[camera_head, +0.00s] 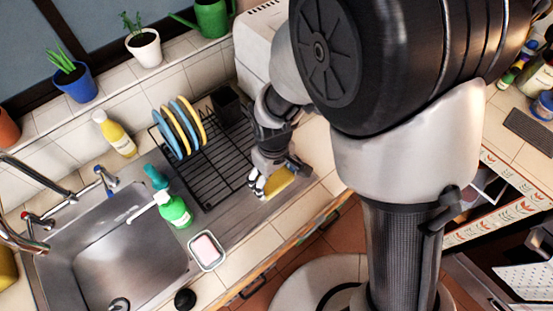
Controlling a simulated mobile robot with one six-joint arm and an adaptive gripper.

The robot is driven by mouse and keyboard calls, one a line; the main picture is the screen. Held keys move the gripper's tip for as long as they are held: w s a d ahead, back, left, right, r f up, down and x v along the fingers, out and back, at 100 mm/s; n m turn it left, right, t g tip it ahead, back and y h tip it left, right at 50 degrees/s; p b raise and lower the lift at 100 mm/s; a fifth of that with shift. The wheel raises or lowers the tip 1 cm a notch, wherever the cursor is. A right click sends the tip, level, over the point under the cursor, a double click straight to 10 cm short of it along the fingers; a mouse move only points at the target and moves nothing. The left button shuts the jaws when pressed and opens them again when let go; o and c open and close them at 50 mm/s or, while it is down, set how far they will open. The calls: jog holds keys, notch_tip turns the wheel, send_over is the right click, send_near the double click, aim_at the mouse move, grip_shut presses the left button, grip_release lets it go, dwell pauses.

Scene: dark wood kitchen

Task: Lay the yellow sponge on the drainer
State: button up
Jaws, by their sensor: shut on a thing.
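The yellow sponge (279,184) is at my gripper's fingertips, near the counter's front edge. My gripper (268,187) points down and is shut on the sponge; its fingers hide part of it.
The steel sink (122,246) lies to the left. A yellow bottle (115,134) stands behind. A white appliance (258,45) is at the back.

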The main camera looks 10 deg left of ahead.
notch_tip(320, 180, down, 10)
jog(key=shift+r+b, duration=0.1)
jog(key=shift+b, duration=0.9)
jog(key=shift+f, duration=0.2)
jog(key=o, duration=0.8)
notch_tip(320, 180, up, 12)
jog(key=p, duration=0.3)
jog(key=shift+r, duration=0.25)
jog(key=shift+w+d, duration=0.1)
